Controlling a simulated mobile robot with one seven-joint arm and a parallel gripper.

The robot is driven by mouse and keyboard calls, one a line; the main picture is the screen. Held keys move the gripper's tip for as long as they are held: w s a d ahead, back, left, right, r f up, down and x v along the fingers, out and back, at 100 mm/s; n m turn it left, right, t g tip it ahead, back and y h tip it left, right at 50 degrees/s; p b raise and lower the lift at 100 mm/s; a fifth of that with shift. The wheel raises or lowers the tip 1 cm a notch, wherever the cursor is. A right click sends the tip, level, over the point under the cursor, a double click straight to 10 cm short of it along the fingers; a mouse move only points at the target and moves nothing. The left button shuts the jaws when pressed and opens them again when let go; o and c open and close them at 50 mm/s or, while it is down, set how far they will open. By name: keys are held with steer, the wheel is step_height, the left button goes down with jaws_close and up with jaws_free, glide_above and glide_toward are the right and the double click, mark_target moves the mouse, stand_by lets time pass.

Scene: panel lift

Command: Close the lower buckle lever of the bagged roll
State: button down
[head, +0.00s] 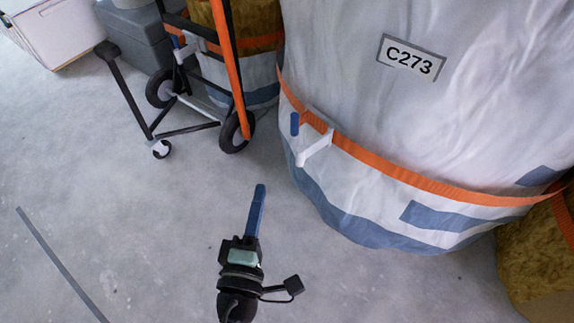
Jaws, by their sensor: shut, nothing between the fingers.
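The bagged roll (365,120) is a large white wrapped cylinder with a C273 label, standing upright at the right. An orange strap (400,180) runs around its lower part. On the strap's left side is the buckle, with a pale lever (315,150) that sticks out from the bag and a small blue piece (295,123) beside it. The lever looks open, standing off the strap. My gripper (260,188) is below and left of the buckle, over bare floor, its blue fingers together and empty. It is apart from the roll.
A hand truck with an orange rail (229,70) and black wheels stands at the upper left. A grey bin (135,50) and a white box (65,30) are behind it. Another roll (535,255) stands at the lower right. Floor around my gripper is clear.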

mark_target(312, 149)
steer(key=shift+w+r, duration=0.15)
steer(key=w+d, duration=0.5)
steer(key=w, duration=0.2)
steer(key=shift+w, duration=0.4)
steer(key=shift+s+d+n+y+p, duration=0.15)
steer(key=shift+n+y+p, duration=0.35)
steer(key=shift+y, duration=0.3)
steer(key=shift+s+d+n+y+p, duration=0.2)
steer(key=shift+n+y+p, duration=0.35)
steer(key=shift+y, duration=0.25)
steer(key=shift+s+d+n+y+p, duration=0.15)
steer(key=shift+n+y+p, duration=0.35)
steer(key=shift+y, duration=0.3)
stand_by(0.4)
